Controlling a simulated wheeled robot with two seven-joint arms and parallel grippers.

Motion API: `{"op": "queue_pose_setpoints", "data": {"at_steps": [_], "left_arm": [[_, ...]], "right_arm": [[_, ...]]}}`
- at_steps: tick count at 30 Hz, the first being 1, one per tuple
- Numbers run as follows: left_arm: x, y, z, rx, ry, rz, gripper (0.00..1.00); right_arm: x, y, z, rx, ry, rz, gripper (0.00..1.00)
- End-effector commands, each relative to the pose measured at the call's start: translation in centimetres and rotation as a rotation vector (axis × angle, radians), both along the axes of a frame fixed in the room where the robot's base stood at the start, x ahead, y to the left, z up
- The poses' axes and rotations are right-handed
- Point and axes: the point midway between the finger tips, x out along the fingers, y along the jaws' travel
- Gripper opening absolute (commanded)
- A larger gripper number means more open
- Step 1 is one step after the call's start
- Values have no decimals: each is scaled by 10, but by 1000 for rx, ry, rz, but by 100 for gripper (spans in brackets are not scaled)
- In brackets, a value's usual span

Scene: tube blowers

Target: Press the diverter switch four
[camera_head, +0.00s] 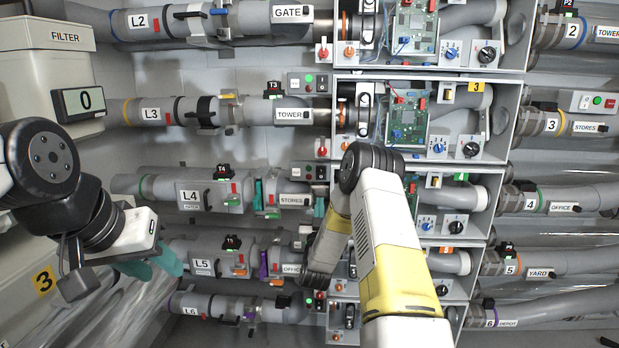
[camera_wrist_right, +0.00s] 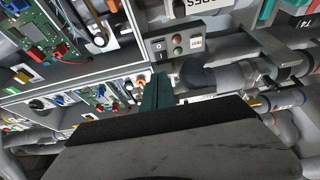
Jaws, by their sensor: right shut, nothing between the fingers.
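The row marked L4 (camera_head: 190,196) carries a STORES label (camera_head: 296,200) in the head view. A small grey switch box (camera_head: 308,172) sits just above that label. I cannot tell which control is diverter switch four. My right gripper (camera_wrist_right: 157,92) is shut and empty, its green fingertips just below that box in the picture; contact is unclear. My left gripper (camera_head: 152,268) seems open and empty at the lower left.
The cabinet bays hold circuit boards (camera_head: 410,115), a blue knob (camera_head: 438,148) and a black knob (camera_head: 471,149). My right arm covers part of the lower bays. Grey tubes cross the wall at both sides. A FILTER unit (camera_head: 62,37) stands at the left.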

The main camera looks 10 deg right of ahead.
Motion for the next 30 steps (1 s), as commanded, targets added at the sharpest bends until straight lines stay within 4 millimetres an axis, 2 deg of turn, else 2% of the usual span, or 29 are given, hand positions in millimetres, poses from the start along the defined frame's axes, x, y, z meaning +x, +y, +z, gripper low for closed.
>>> {"op": "queue_pose_setpoints", "data": {"at_steps": [8,24,30], "left_arm": [[0,0,0,0,0,0,36],[0,0,0,0,0,0,36],[0,0,0,0,0,0,36]], "right_arm": [[9,-3,5,0,-2,0,0],[102,-29,46,0,-2,0,0],[120,-34,53,1,0,1,0]]}}
